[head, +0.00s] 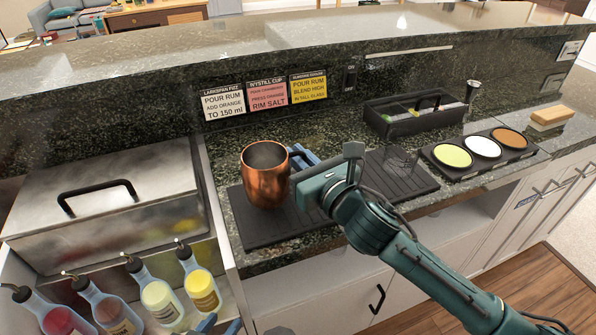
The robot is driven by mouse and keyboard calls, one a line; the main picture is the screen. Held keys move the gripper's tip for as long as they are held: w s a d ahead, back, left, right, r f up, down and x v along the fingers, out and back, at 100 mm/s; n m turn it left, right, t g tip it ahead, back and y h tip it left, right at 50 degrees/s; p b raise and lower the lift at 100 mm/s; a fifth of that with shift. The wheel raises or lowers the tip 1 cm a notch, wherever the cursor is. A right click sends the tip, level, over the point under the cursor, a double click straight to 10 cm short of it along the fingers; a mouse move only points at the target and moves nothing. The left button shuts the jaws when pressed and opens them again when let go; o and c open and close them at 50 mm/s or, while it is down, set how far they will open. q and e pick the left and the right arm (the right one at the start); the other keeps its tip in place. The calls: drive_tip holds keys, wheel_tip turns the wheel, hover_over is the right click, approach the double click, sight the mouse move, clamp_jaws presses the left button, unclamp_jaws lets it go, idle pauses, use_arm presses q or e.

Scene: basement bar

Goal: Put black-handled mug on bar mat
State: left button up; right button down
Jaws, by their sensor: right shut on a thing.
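The copper mug (265,180) with a black handle is upright over the left part of the black bar mat (285,229). I cannot tell whether its base touches the mat. My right gripper (302,158) is at the handle on the mug's right side, shut on it; the grip is partly hidden by the gripper body and mug. Blue fingertips of my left gripper (219,325) show at the bottom edge, apart from each other, with nothing seen between them.
A clear glass (400,162) stands at the mat's right end. A black caddy (415,118) and a tray of three coloured rounds (481,167) are to the right. A steel lidded bin (130,205) and several pourer bottles (158,300) are at left. Recipe cards (267,95) line the back wall.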

drive_tip(key=shift+f, duration=1.4)
drive_tip(key=shift+f+b, duration=0.15)
drive_tip(key=shift+b, duration=0.15)
drive_tip(key=c, duration=1.5)
unclamp_jaws()
drive_tip(key=shift+c, duration=0.2)
drive_tip(key=v, duration=1.2)
